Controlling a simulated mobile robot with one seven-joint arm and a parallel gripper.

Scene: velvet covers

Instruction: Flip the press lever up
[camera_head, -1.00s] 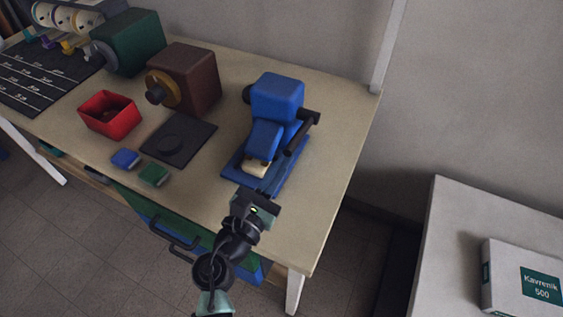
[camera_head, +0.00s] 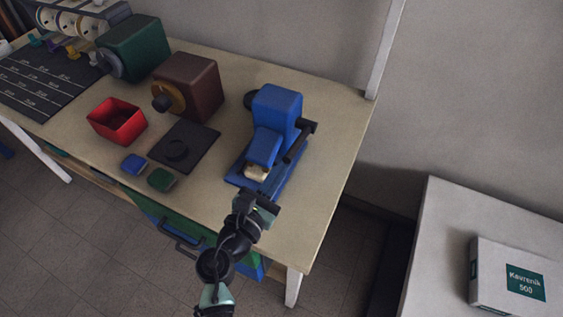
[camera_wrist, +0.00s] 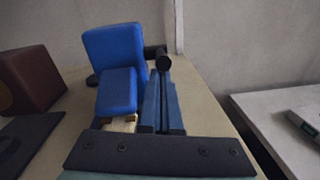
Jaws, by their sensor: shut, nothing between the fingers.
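The blue press (camera_head: 277,105) stands on a blue base near the right end of the workbench. Its black lever (camera_head: 299,142) runs from a pivot on the press's right side, slanting down toward the front.
A pale block (camera_head: 257,173) lies under the press head. Left are a black plate (camera_head: 203,140), a red bin (camera_head: 117,124), brown (camera_head: 195,85) and green (camera_head: 135,48) machines, and small blue and green pads. A wall is behind; a white table (camera_head: 440,215) with a box is at right.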

